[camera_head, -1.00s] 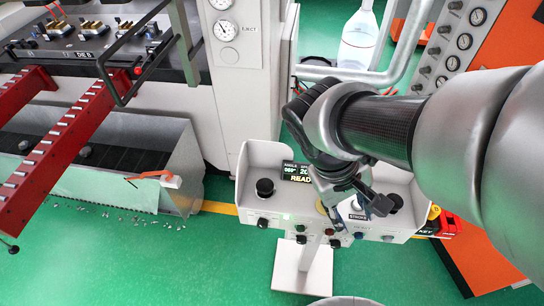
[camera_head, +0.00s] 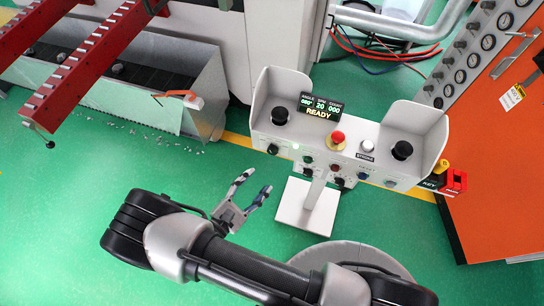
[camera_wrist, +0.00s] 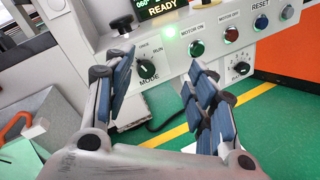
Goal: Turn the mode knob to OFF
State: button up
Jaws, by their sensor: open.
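The mode knob (camera_wrist: 148,68), black with MODE printed below it, is on the left of the control box's (camera_head: 400,117) front panel. It also shows in the head view (camera_head: 272,149). In the wrist view, labels sit above it, one reading RUN; an OFF label is not legible and its pointer is too small to read surely. My gripper (camera_head: 259,181) is open and empty, in front of and below the panel's left part. In the wrist view its fingers (camera_wrist: 158,62) appear on either side of the knob, apart from it.
Green and red buttons, a blue RESET button (camera_wrist: 261,22) and another black knob (camera_wrist: 240,69) lie right of the mode knob. A red emergency stop (camera_head: 338,137) and two black knobs top the box. A display (camera_head: 320,106) reads READY. Green floor lies open at the left.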

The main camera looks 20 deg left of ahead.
jog(key=s+f+n+t+y, duration=0.2)
jog(key=s+f+n+y, duration=0.2)
jog(key=f, duration=0.2)
jog(key=b, duration=0.3)
send_near(271, 153)
jog(key=shift+y, duration=0.3)
jog(key=w, duration=0.2)
jog(key=w+d, duration=0.1)
jog(key=w, duration=0.5)
jog(key=shift+w+d+r, duration=0.15)
jog(key=shift+w, duration=0.05)
jog(key=c, duration=1.1)
